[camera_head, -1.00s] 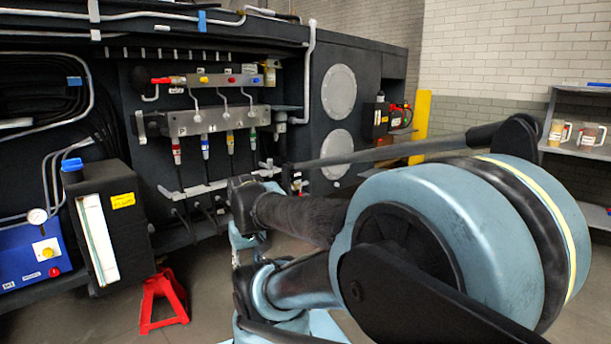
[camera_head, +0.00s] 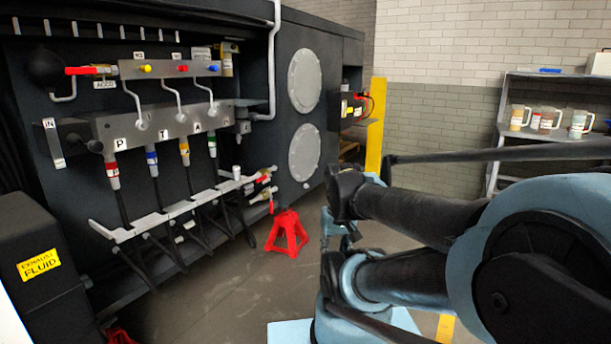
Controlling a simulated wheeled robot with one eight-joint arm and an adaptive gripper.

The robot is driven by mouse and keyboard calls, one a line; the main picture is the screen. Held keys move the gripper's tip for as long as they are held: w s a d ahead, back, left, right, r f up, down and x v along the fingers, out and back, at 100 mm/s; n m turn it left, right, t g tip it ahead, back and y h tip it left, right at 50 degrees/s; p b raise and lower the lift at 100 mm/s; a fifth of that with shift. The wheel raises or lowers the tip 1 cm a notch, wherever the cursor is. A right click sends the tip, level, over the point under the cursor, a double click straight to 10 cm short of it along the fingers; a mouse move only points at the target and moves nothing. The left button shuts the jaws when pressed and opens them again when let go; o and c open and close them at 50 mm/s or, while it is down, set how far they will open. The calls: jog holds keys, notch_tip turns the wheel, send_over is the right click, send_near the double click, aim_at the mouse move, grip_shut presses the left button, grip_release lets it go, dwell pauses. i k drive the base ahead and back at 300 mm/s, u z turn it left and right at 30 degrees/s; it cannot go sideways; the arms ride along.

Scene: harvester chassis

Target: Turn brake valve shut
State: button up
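No part is readably labelled as the brake valve, so I cannot tell which one it is. A red-handled valve (camera_head: 90,70) sits at the upper left of the dark chassis, above a tag reading ACCU. Small valves with red parts (camera_head: 264,184) stick out at the right end of the low pipe rail. A box with red and yellow fittings (camera_head: 356,106) is mounted further right on the chassis. My arm (camera_head: 420,220) fills the right side, apart from all of these in the picture. My gripper does not show.
A manifold (camera_head: 165,128) with coloured hose couplings hangs on the chassis. A red jack stand (camera_head: 287,233) stands on the floor before it. An EXHAUST FLUID box (camera_head: 42,262) is at lower left. A shelf with jugs (camera_head: 555,133) is at right. Some floor between is clear.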

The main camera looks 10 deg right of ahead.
aim_at(262, 178)
jog(key=z, duration=0.3)
jog(key=i, duration=1.25)
jog(key=u, duration=0.45)
jog(key=i, duration=1.2)
jog(key=u, duration=1)
jog(key=k, duration=1.85)
jog(key=z, duration=0.6)
